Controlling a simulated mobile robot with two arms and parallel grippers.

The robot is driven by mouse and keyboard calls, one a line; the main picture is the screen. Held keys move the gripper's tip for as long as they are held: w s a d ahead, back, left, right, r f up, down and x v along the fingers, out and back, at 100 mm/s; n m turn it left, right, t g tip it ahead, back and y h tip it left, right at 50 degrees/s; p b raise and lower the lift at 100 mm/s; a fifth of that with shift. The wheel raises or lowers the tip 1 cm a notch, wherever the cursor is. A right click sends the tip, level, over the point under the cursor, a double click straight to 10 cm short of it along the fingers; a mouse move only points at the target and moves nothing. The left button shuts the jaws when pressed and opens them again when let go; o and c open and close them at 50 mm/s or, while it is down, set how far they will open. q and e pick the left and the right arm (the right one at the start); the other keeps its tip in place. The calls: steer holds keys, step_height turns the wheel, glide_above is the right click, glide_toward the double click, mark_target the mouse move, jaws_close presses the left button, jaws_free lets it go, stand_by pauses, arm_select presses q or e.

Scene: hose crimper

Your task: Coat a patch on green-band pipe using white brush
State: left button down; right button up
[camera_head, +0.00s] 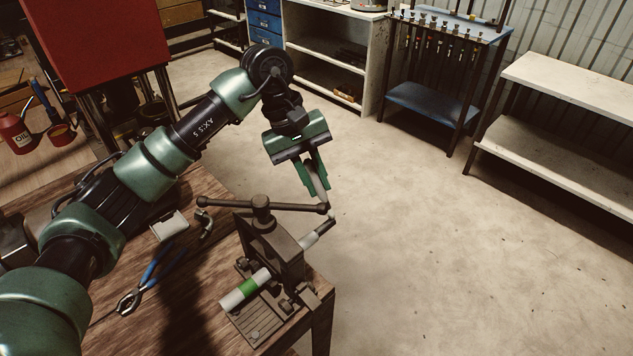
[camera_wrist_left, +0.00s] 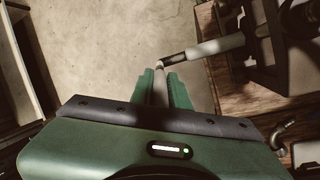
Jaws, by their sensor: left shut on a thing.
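The green-band pipe (camera_head: 232,300) is clamped in the crimper (camera_head: 272,250) at the table's corner. It is pale, with a green band (camera_head: 248,286) on its near part. Its far part sticks out behind the crimper and ends in a dark section; this also shows in the left wrist view (camera_wrist_left: 218,45). My left gripper (camera_head: 318,190) is above and beyond that far end, shut on a slim pale thing (camera_wrist_left: 159,88), likely the white brush. Its tip appears at the pipe's dark end; I cannot tell whether they touch. The fingers hide part of it. My right gripper is out of view.
Blue-handled pliers (camera_head: 150,278), a small pale block (camera_head: 170,226) and a metal elbow (camera_head: 205,224) lie on the wooden table (camera_head: 195,300). The crimper's long handle bar (camera_head: 290,207) extends close below my left gripper. Open floor lies to the right.

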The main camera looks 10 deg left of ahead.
arm_select(q)
steer(key=s+a+b, duration=0.2)
steer(key=s, duration=0.1)
steer(key=s+a+b, duration=0.1)
steer(key=s, duration=0.1)
steer(key=shift+a+f, duration=0.1)
stand_by(0.5)
step_height(320, 180, up, 6)
steer(key=p, duration=0.2)
steer(key=shift+w, duration=0.15)
stand_by(0.3)
step_height(320, 180, up, 3)
steer(key=shift+r+p, duration=0.1)
steer(key=shift+p, duration=0.75)
stand_by(0.4)
